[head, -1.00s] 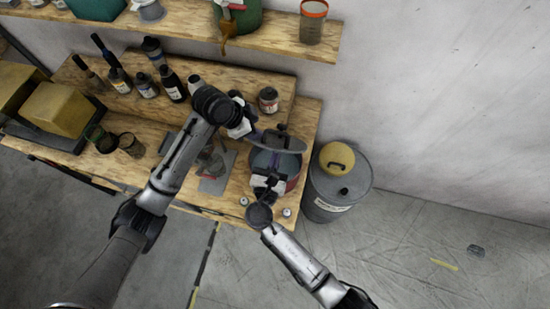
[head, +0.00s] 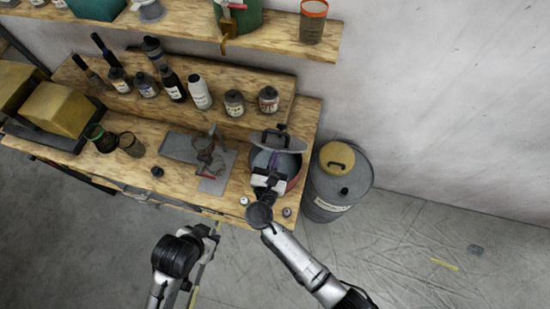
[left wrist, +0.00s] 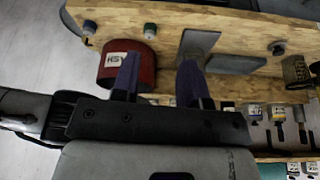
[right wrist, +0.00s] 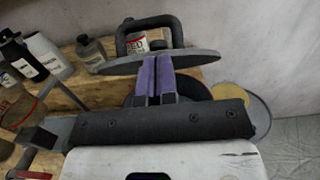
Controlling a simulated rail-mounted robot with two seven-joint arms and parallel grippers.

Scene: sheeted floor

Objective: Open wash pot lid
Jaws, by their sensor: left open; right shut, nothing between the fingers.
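The wash pot (head: 292,183) is a red pot at the right end of the bench. Its grey lid (head: 291,145) with a black handle (head: 272,135) is tilted up at the pot's far side. My right gripper (head: 270,170) is shut and empty over the pot, with its purple fingertips against or very close to the lid (right wrist: 195,57) in the right wrist view; contact is hard to tell. The left wrist view shows the pot's labelled red side (left wrist: 140,70). My left gripper (left wrist: 157,75) is open and empty, away from the pot in front of the bench.
A grey drum (head: 345,190) with a yellow disc (head: 337,156) stands right of the bench. Several bottles and jars line the raised back shelf (head: 215,113). A grey plate (head: 217,182) and small caps (head: 287,211) lie near the pot. The floor to the right is mostly clear.

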